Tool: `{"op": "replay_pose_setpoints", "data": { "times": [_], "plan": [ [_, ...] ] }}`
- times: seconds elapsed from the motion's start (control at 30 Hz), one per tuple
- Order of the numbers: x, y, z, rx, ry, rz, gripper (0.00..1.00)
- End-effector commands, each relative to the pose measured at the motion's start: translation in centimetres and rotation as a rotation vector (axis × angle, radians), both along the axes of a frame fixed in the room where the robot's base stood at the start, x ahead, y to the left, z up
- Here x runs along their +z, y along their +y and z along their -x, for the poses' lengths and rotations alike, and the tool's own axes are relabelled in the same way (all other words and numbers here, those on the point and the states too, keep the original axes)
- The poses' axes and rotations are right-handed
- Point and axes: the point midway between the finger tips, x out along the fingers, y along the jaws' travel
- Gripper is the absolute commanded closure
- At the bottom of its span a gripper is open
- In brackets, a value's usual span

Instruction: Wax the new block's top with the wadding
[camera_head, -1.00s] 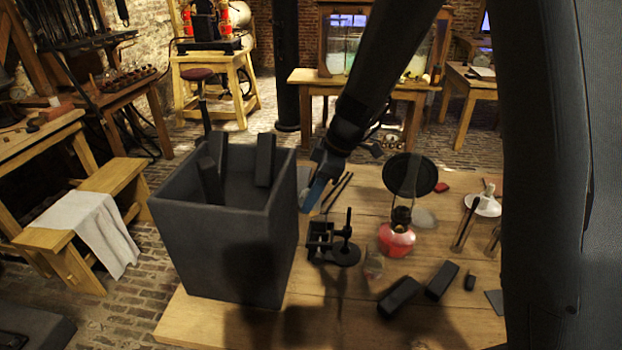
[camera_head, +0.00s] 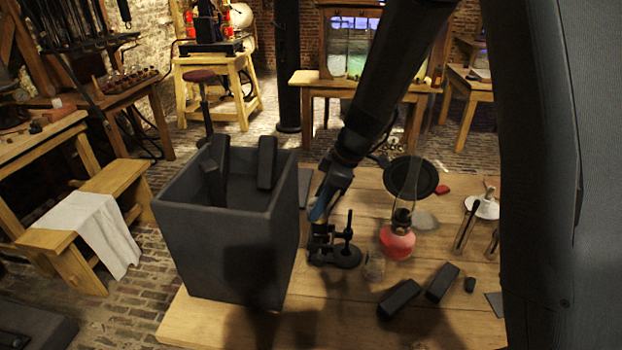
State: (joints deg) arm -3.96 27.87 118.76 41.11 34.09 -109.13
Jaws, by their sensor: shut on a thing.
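My gripper (camera_head: 318,213), with blue fingers, points down just above the frame of a small black clamp stand (camera_head: 345,255) on the wooden table. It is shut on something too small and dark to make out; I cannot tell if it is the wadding. I cannot tell whether the gripper touches the stand, or whether a block sits in its frame.
An oil lamp (camera_head: 397,242) with a red base and a black disc (camera_head: 410,177) stand to the right. A white dish (camera_head: 482,207) is farther right. The table's front is mostly clear.

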Motion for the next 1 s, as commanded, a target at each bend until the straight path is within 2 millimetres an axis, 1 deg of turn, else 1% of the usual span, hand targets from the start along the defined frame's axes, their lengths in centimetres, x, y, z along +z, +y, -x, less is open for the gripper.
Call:
{"op": "replay_pose_setpoints", "data": {
  "times": [0.07, 0.17, 0.23, 0.27, 0.8, 1.0],
  "plan": [
    [-0.4, 0.6, -0.1, 0.0, 0.0, 0.0, 0.86],
    [-0.2, 1.3, -0.2, -0.005, 0.0, -0.001, 0.86],
    [0.6, 1.1, -0.1, -0.007, 0.001, -0.001, 0.86],
    [1.7, 1.1, -0.2, -0.007, -0.003, 0.0, 0.86],
    [6.4, 1.1, -0.2, -0.008, -0.001, -0.001, 0.86],
    [7.6, 1.1, -0.1, -0.006, 0.0, 0.0, 0.86]
  ]
}}
